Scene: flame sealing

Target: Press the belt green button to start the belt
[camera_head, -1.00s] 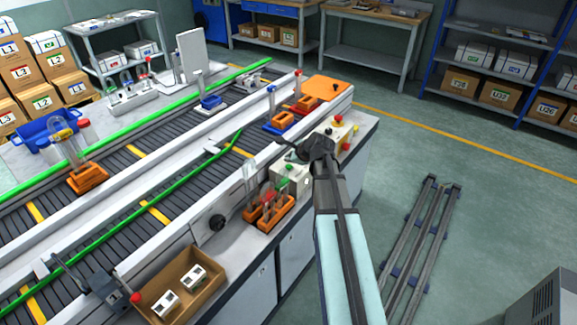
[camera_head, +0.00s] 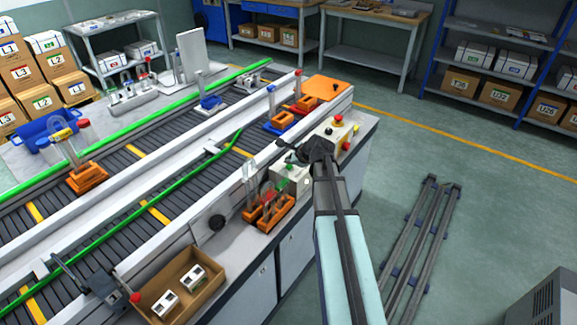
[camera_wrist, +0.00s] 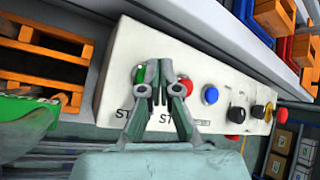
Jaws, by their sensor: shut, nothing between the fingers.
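The white control panel (camera_wrist: 125,45) fills the middle of the wrist view; it also shows beyond my arm in the head view (camera_head: 325,129). The green button (camera_wrist: 139,74) is at its left, partly hidden behind my left finger. My gripper (camera_wrist: 161,72) is shut and empty, its fingertips beside the green button's right edge in the picture. I cannot tell whether they touch the panel. A red button (camera_wrist: 187,87) lies just right of the fingers. In the head view my gripper (camera_head: 287,148) is over the bench side of the belt (camera_head: 120,166).
Orange tube racks (camera_head: 272,214) stand close by on the bench. A tray (camera_head: 205,268) with white parts is nearer.

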